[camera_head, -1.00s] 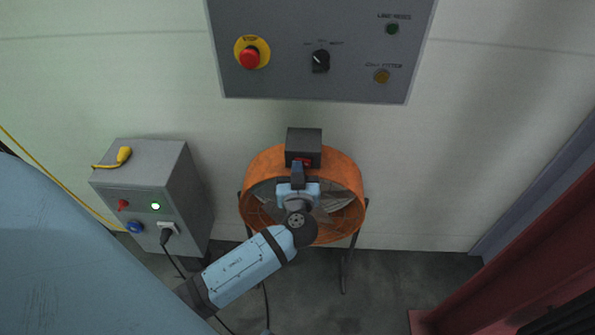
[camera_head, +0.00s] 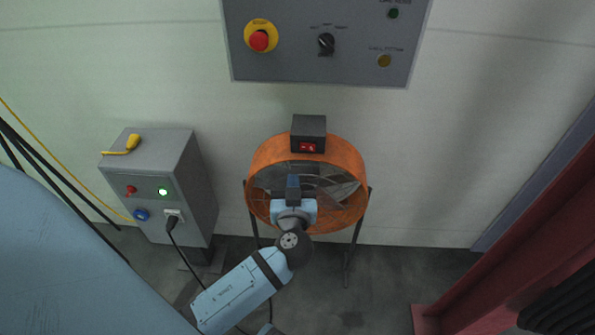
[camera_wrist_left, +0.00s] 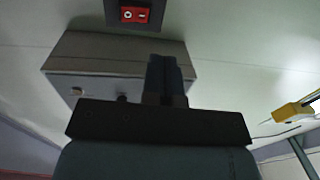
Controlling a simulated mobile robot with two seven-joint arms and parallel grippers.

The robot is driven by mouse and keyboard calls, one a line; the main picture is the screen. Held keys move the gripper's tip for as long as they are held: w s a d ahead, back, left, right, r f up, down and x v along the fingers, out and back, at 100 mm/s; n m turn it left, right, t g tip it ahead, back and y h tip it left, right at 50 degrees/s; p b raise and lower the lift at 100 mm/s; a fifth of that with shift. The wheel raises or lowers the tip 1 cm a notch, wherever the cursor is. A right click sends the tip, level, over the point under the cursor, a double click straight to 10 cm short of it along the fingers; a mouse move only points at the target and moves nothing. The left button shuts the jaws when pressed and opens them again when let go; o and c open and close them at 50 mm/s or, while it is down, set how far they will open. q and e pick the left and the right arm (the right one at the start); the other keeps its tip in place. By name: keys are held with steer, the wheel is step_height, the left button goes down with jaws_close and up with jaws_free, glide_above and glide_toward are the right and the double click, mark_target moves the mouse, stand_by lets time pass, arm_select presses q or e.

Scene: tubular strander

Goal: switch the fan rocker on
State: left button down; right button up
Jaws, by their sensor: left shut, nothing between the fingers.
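The orange drum fan (camera_head: 259,165) stands on dark legs against the wall. A black switch box (camera_head: 309,124) sits on top of its rim. The red fan rocker (camera_head: 308,147) is on the box's front face, and it also shows at the top of the left wrist view (camera_wrist_left: 134,15), with white marks on it. I cannot tell which side is pressed in. My left gripper (camera_head: 293,182) is shut and empty, in front of the fan opening, below the rocker and apart from it. Its closed fingers (camera_wrist_left: 165,78) also show in the wrist view. My right gripper is out of view.
A grey control panel (camera_head: 290,65) with a red stop button (camera_head: 259,41) hangs above the fan. A grey cabinet (camera_head: 151,165) with a lit green lamp and plugged cable stands left. A red beam (camera_head: 500,220) is at right. The wall between is clear.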

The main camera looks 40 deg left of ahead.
arm_select(q)
steer(key=shift+s+a+v, duration=0.15)
steer(key=shift+a+v, duration=0.05)
steer(key=shift+v, duration=0.8)
steer(key=shift+s+a+v, duration=0.1)
steer(key=shift+a+v, duration=0.05)
steer(key=shift+v, duration=0.8)
